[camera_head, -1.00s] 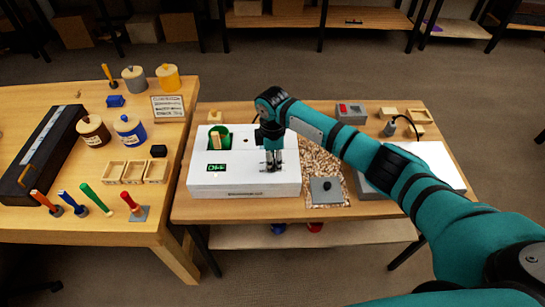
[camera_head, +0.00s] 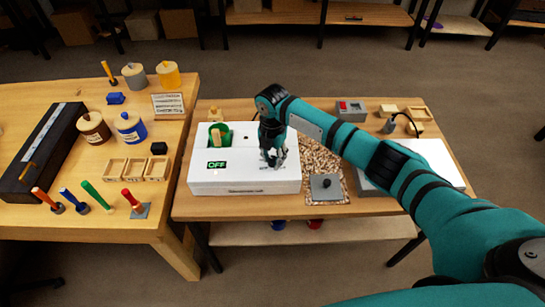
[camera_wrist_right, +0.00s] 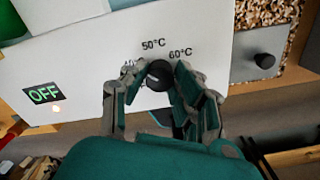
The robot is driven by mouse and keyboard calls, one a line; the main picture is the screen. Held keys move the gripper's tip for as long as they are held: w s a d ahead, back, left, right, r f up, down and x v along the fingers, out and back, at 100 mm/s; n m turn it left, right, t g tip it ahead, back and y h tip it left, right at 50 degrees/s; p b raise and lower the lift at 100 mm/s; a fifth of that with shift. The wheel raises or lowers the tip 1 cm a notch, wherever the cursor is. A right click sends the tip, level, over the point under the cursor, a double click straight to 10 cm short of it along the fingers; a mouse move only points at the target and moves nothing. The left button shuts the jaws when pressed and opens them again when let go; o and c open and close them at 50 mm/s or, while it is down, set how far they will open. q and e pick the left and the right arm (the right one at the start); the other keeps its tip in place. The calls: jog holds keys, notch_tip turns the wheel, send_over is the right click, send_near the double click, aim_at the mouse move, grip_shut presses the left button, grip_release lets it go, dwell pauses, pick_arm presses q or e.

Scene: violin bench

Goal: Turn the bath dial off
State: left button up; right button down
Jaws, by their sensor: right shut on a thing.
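The white bath box (camera_head: 225,184) stands on the right-hand table. Its small green display (camera_head: 217,167) reads OFF, and the display also shows in the wrist view (camera_wrist_right: 43,95). The bath dial (camera_wrist_right: 160,75) is a dark round knob on the box top, with 50°C and 60°C printed around it. My right gripper (camera_head: 272,161) reaches down onto it from above. In the wrist view its fingers (camera_wrist_right: 150,85) are shut on the dial from both sides. The gripper hides the dial in the head view. My left gripper is not in view.
A green pot (camera_head: 224,141) sits in the box's opening. A grey plate with a black knob (camera_head: 326,181) lies to the right. A grey box with a red part (camera_head: 351,110) stands behind. The left-hand table holds jars, small trays and coloured-handled tools.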

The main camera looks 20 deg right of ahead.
jog(key=n, duration=0.4)
jog(key=shift+n+b, duration=0.3)
jog(key=n+b, duration=0.1)
jog(key=n, duration=0.4)
jog(key=n+b, duration=0.1)
jog(key=n, duration=0.1)
jog(key=shift+w+n, duration=0.1)
jog(key=shift+n, duration=0.3)
jog(key=shift+n+b, duration=1)
jog(key=shift+n, duration=0.1)
jog(key=shift+r, duration=0.1)
jog(key=c, duration=1)
grip_release()
